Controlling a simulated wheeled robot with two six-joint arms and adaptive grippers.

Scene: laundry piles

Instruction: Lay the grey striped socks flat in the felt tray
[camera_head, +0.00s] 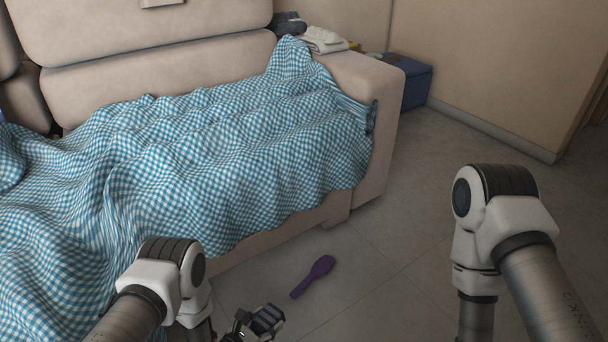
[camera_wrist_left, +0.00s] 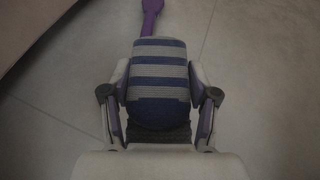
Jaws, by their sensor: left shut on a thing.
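My left gripper (camera_wrist_left: 158,90) is shut on a rolled sock bundle (camera_wrist_left: 160,68) with grey and dark blue stripes. The bundle sits between the two fingers, one pressed to each side. In the head view the left gripper (camera_head: 258,324) is low at the bottom edge, above the floor in front of the sofa; the bundle there is small, dark and hard to make out. My right arm shows at the right, but its gripper is out of the frame. I see no felt tray in either view.
A purple brush-like object (camera_head: 313,276) lies on the tiled floor (camera_head: 380,270). A beige sofa (camera_head: 385,140) carries a blue checked blanket (camera_head: 230,150). Folded white cloth (camera_head: 324,41) and dark cloth (camera_head: 288,24) rest at its arm. A blue box (camera_head: 412,82) stands behind. The floor between is mostly clear.

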